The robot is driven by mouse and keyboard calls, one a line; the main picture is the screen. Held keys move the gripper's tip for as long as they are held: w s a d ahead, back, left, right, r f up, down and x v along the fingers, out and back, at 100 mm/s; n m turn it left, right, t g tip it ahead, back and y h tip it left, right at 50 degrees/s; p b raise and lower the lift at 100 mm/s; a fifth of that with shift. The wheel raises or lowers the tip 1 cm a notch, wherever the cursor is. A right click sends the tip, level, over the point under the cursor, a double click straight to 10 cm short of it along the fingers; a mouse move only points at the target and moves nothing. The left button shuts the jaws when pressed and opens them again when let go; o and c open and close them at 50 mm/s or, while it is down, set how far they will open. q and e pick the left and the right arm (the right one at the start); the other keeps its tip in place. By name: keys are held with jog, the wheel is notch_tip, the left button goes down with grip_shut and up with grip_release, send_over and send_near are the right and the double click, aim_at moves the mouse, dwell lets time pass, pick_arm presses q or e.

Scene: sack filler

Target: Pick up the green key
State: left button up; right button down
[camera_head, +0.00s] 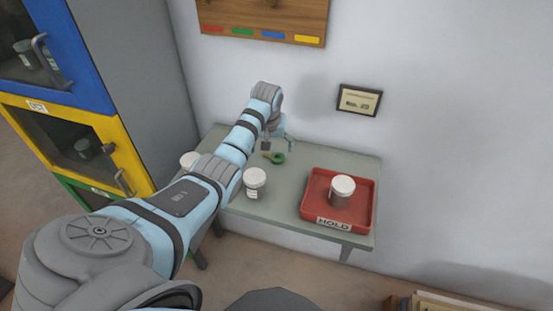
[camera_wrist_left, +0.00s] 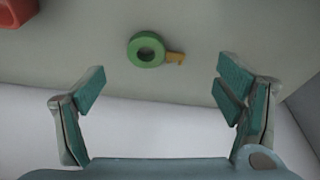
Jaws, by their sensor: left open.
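The green key (camera_head: 278,158) lies on the grey table, with a round green ring head and a short yellow-brown shaft. It also shows in the left wrist view (camera_wrist_left: 147,50), near the top middle, with its shaft pointing right. My left gripper (camera_head: 278,143) is above the table close to the key. In the left wrist view my left gripper (camera_wrist_left: 160,92) is open and empty, its fingers wide apart. The key is beyond the fingertips and not between them. My right gripper is in neither view.
The grey table (camera_head: 285,210) bears a red tray (camera_head: 312,210) marked HOLD with a white-lidded jar (camera_head: 342,190) in it. Another white-lidded jar (camera_head: 255,184) stands left of the tray, and one more (camera_head: 189,160) is partly hidden by my arm. The wall is close behind the table.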

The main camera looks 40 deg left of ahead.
aim_at(273, 156)
pick_arm(q)
jog(key=x, duration=0.2)
jog(key=b+x, duration=0.1)
jog(key=x, duration=0.2)
jog(key=shift+w+f+b, duration=0.2)
jog(key=shift+w+b, duration=0.1)
jog(key=shift+s+r, duration=0.15)
jog(key=shift+r, duration=0.05)
jog(key=shift+c, duration=0.6)
jog(key=shift+d, duration=0.15)
jog(key=c, duration=1.5)
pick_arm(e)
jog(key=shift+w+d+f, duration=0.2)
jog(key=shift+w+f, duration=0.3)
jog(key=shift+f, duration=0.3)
